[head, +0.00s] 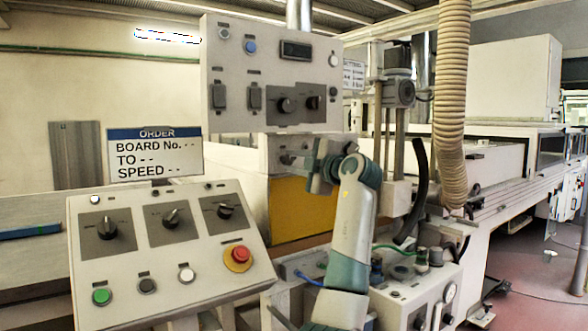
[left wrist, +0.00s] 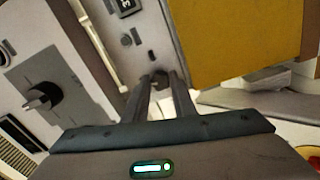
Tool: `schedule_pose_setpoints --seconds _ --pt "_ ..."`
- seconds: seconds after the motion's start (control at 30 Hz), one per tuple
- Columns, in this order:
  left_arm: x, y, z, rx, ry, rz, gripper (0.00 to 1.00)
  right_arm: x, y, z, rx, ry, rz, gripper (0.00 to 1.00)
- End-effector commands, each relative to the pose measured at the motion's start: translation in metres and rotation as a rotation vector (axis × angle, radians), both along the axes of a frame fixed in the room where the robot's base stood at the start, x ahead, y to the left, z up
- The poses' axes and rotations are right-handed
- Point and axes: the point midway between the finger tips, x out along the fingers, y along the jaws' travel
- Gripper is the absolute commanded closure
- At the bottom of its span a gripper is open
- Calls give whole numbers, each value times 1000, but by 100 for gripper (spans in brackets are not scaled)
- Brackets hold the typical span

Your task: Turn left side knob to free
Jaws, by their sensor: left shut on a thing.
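In the left wrist view, my left gripper (left wrist: 160,92) has its two dark fingers closed around a small dark side knob (left wrist: 160,76) at the edge of a pale box. The fingers cover most of the knob, and its setting cannot be read. In the head view, my left gripper (head: 290,158) points left just below the upper control box (head: 225,125), in front of the yellow panel. The gripped knob is too small and hidden to make out there. My right gripper is not in view.
A sloping console (head: 165,245) with rotary knobs, buttons and a red emergency stop (head: 238,257) stands at the lower left. An order sign (head: 155,155) stands behind it. A ribbed hose (head: 453,100) hangs to the right. A gauge box (head: 425,295) lies low beside my arm.

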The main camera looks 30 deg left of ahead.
Motion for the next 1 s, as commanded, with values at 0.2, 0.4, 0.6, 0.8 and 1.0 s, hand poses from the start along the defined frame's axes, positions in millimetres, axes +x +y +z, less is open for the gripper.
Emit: schedule_pose_setpoints --seconds 0.2,0.4,0.6,0.8,1.0 --pt "0 0 -2 -60 -131 1 98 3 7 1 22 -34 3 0" --pt "0 0 -2 -87 -199 2 98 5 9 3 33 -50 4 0" --pt "0 0 -2 -97 -221 2 98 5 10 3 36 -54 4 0" --pt "0 0 -2 -97 -222 2 98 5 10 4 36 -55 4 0" --pt "0 0 -2 -97 -221 2 57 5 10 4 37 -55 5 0"
